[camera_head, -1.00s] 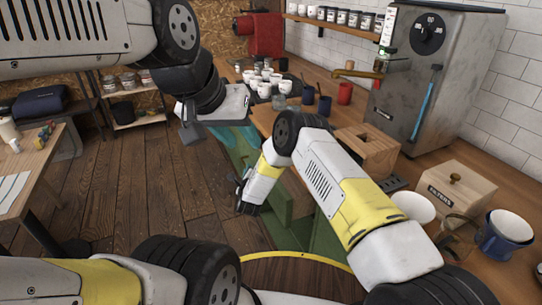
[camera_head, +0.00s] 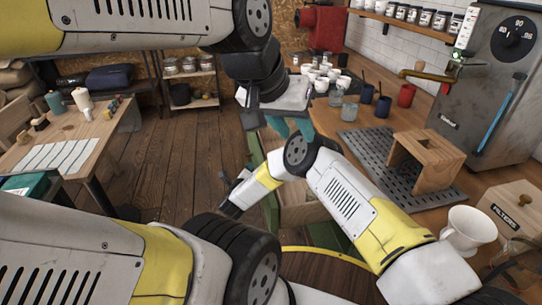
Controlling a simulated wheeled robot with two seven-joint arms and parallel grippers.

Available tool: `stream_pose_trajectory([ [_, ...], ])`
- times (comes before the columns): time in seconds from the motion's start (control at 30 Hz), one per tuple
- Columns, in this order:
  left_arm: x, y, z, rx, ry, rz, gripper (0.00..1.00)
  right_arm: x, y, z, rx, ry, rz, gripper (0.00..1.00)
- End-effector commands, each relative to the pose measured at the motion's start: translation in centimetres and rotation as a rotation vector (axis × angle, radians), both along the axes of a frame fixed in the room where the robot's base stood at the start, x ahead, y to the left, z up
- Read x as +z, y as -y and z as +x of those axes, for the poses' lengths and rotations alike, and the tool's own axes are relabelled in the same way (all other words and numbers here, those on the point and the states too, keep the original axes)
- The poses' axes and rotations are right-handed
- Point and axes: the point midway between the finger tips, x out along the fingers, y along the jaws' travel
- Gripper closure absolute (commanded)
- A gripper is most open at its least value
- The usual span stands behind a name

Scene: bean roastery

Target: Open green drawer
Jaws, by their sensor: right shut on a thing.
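The green drawer (camera_head: 271,212) juts out from below the counter at lower centre. Part of its green front and a pale wooden inside show; my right arm covers much of it. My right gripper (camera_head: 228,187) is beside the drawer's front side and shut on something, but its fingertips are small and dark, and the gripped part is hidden. My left gripper (camera_head: 251,110) hangs above and to the right of it, apart from the drawer, near a teal surface (camera_head: 278,126). Its jaw gap cannot be made out.
The wooden counter (camera_head: 400,118) runs along the right, with a wooden stand (camera_head: 428,160), a filter box (camera_head: 515,208), a white dripper (camera_head: 468,230) and several cups. A work table (camera_head: 75,148) stands at left. Wood floor (camera_head: 180,165) between is clear.

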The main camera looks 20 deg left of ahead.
Motion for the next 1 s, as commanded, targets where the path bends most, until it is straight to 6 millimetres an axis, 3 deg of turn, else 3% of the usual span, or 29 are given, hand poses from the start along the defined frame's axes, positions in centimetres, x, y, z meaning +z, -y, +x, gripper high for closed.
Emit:
stream_pose_trajectory([
  [0.47, 0.0, 0.0, 0.0, 0.0, 0.0, 0.0, 0.64, -0.12, -0.25, -0.24, 0.0, -0.002, -0.001, 1.0],
  [0.5, 0.0, 0.0, 0.0, 0.0, 0.0, 0.0, 0.64, -0.12, -0.25, -0.24, 0.0, -0.002, -0.001, 0.81],
  [1.0, 0.0, 0.0, 0.0, 0.0, 0.0, 0.0, 0.64, 0.11, -0.16, 0.18, 0.0, 0.0, 0.0, 0.8],
])
